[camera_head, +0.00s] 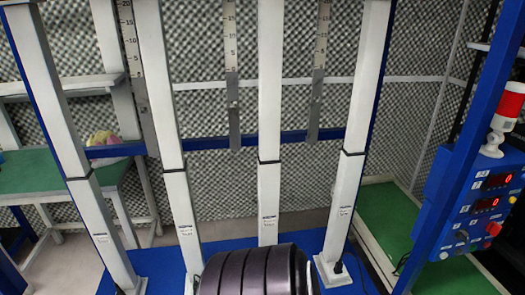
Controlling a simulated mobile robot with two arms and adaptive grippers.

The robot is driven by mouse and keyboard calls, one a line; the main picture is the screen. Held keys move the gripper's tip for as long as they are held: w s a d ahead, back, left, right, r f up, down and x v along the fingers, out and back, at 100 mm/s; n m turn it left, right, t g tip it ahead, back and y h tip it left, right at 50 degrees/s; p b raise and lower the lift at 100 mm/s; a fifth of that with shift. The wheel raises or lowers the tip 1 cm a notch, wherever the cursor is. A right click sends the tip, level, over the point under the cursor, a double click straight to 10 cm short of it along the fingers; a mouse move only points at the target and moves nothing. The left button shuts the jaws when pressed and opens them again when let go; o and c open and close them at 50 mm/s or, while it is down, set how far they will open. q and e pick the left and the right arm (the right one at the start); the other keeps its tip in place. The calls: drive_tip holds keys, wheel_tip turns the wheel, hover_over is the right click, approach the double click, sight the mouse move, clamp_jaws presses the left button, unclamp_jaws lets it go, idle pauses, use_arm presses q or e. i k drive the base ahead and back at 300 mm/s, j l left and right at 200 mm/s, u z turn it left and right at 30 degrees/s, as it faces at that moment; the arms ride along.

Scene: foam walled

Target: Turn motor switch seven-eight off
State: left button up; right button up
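A blue control panel (452,196) stands at the right edge. Neither of my grippers is in view.
A red and white beacon (507,110) sits on the panel. White posts (180,200) stand on a blue base (360,275). A dark ribbed cylinder (250,272) is at bottom centre. A green-topped bench (40,175) is at left.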

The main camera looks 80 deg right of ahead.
sight(493, 228)
drive_tip(key=z, duration=4.25)
drive_tip(key=i+l+u, duration=0.1)
drive_tip(key=i+l, duration=0.1)
drive_tip(key=l, duration=0.1)
